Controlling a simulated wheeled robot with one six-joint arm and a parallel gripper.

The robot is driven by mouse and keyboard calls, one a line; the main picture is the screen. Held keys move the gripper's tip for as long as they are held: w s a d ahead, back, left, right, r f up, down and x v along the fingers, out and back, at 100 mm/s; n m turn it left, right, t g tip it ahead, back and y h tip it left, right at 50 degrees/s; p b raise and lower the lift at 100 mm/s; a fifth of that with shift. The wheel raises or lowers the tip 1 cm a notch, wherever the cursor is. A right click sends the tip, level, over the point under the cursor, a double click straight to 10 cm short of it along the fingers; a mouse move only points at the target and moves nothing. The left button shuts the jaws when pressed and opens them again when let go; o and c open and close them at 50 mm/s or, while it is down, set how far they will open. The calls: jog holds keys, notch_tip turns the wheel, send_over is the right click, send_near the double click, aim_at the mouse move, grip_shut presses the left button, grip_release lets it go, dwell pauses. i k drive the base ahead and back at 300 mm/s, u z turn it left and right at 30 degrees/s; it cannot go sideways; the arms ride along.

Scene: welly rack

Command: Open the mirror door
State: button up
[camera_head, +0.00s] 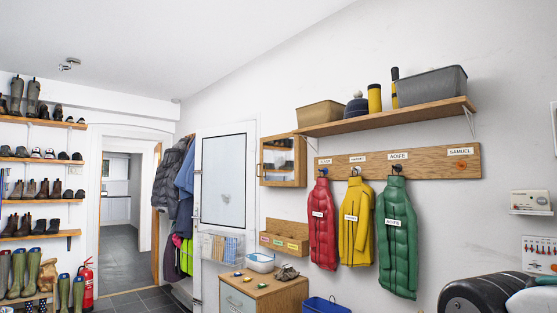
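A small wooden wall cabinet with a mirror door (279,160) hangs left of the coat hook board, under the left end of the high shelf. The door has a wooden frame and a glassy pane that appears to reflect dark shapes like the shoe shelves. It looks shut, though its edge is too small to be sure. My gripper is not in view. A black and white rounded shape at the lower right looks like part of my arm, but I cannot tell.
A wooden drawer unit (262,292) with small items stands below the cabinet. A white door (223,240) is to the left. Red (322,225), yellow (356,225) and green (397,240) padded coats hang to the right. A blue bin (326,306) sits low in front.

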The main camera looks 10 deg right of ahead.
aim_at(280, 164)
jog(key=u, duration=0.25)
jog(key=i, duration=0.75)
jog(key=u, duration=0.6)
jog(key=i, duration=3.85)
jog(key=z, duration=0.7)
